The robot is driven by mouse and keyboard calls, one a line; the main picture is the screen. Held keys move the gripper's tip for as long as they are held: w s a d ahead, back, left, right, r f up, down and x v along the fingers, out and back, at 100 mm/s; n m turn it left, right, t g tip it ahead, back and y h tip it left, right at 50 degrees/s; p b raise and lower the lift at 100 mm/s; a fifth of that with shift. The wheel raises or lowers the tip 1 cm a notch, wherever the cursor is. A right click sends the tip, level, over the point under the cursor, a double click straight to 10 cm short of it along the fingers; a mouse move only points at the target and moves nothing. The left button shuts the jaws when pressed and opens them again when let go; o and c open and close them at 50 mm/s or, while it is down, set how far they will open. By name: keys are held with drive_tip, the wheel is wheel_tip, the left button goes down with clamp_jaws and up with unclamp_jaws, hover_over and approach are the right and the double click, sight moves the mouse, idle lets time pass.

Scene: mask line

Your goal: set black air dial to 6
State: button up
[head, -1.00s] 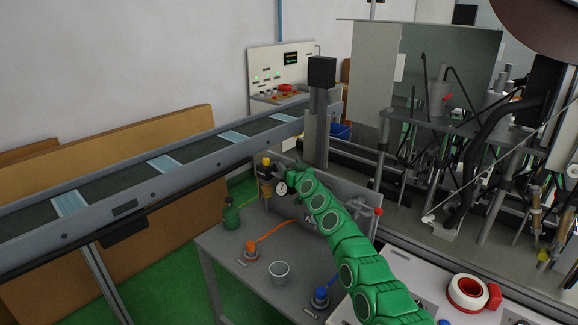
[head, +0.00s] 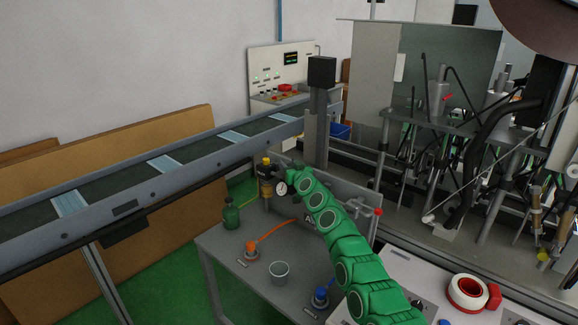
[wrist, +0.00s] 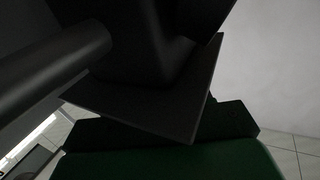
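In the head view my green arm reaches up and left over the grey bench (head: 225,250). Its far end is beside a yellow-and-black air unit (head: 265,178) and a round white gauge (head: 282,189). My gripper's fingers cannot be made out there. The wrist view is filled by dark close-up shapes, a rod and a flat plate, and no fingertips stand out clearly. A small black dial (head: 418,303) shows on the white panel beside my arm; I cannot tell whether it is the air dial. No number or pointer setting is legible.
A green bottle (head: 231,214), an orange-hose fitting (head: 251,250), a metal cup (head: 279,272) and a blue-knobbed fitting (head: 320,297) stand on the bench. A red-and-white tape roll (head: 467,291) lies at the right. A conveyor (head: 150,180) runs behind.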

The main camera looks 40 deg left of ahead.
drive_tip(key=shift+c, duration=1.2)
drive_tip(key=shift+f+t, duration=0.1)
drive_tip(key=shift+t, duration=0.2)
